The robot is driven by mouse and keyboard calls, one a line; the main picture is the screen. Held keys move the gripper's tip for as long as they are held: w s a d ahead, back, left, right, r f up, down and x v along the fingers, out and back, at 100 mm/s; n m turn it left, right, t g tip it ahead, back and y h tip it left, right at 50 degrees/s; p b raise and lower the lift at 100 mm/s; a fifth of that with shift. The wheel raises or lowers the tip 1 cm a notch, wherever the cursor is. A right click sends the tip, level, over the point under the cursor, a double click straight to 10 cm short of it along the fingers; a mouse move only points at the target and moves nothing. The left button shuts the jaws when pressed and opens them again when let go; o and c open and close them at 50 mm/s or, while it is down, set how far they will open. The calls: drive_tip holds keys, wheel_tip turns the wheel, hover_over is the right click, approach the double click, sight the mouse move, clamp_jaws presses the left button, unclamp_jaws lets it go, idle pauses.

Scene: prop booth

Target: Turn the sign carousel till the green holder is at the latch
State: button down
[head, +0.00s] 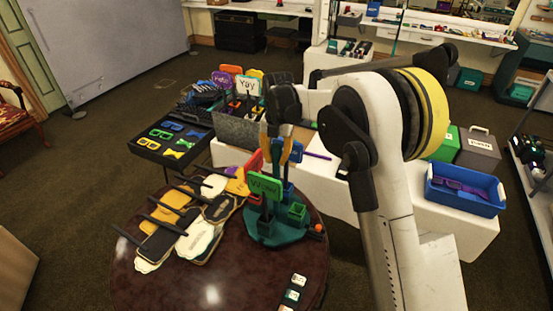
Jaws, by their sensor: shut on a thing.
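The sign carousel (272,236) stands on the round dark wooden table, with a teal base. A green holder (297,212) is at its right side. A green sign (265,186) with white lettering faces the camera. A red-orange piece (253,164) is at the left and blue parts (296,152) rise at the right. A small orange knob (318,229), perhaps the latch, is at the base's right edge, close to the green holder. My gripper (283,140) points down at the carousel's top and is shut on an upper part of it; the gripped part is mostly hidden.
Several paddle signs (198,238) lie left of the carousel. A black tray of toy glasses and bow ties (172,140), a bin of signs (235,130) and a blue crate (463,205) stand around.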

drive_tip(key=c, duration=1.2)
unclamp_jaws()
wheel_tip(320, 180, up, 12)
drive_tip(key=shift+d, duration=0.15)
